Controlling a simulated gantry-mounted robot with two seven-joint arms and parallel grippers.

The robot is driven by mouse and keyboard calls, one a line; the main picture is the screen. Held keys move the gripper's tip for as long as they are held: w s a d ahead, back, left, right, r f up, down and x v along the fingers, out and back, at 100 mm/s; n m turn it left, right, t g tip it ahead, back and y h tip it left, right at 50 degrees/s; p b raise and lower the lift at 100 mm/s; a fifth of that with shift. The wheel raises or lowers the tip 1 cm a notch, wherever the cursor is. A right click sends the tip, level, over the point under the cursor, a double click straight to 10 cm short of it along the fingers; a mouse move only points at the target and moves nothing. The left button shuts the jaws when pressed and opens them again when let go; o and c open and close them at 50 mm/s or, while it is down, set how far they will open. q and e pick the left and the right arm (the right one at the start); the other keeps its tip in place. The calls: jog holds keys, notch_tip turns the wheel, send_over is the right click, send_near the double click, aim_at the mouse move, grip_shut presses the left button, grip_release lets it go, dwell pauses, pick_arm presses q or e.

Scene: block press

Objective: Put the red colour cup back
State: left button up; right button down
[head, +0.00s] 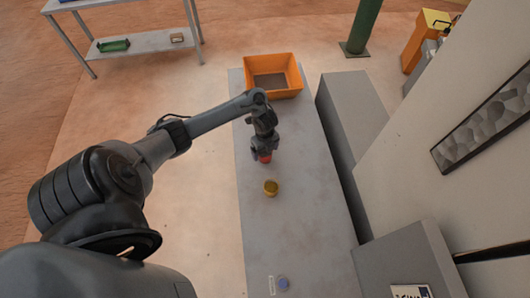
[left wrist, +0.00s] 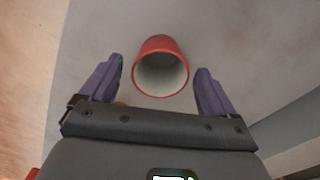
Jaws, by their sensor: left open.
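The red cup (head: 264,158) stands on the grey bench, partly hidden under my left gripper (head: 262,151) in the head view. In the left wrist view the red cup (left wrist: 161,67) shows its open mouth and pale inside, between and a little beyond the two purple fingers. My left gripper (left wrist: 160,85) is open, with a gap between each finger and the cup. A yellow cup (head: 271,188) stands on the bench nearer the front. My right gripper is not in view.
An orange bin (head: 273,76) sits at the bench's far end. A small blue round item (head: 283,283) lies at the near end. The grey bench top (head: 300,225) is otherwise largely clear. A grey block (head: 350,115) runs along its right side.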

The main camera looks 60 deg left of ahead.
pick_arm(q)
notch_tip(320, 180, up, 8)
jog(key=p, duration=0.4)
jog(key=d+n+t, duration=0.4)
jog(key=d+t, duration=0.1)
jog(key=d, duration=1.9)
jog(key=s+d+r+n+g, duration=0.1)
jog(key=s+r+n, duration=0.9)
jog(key=s, duration=0.3)
jog(key=shift+d+r+n, duration=0.25)
jog(key=shift+d+n, duration=0.05)
jog(key=shift+n, duration=0.2)
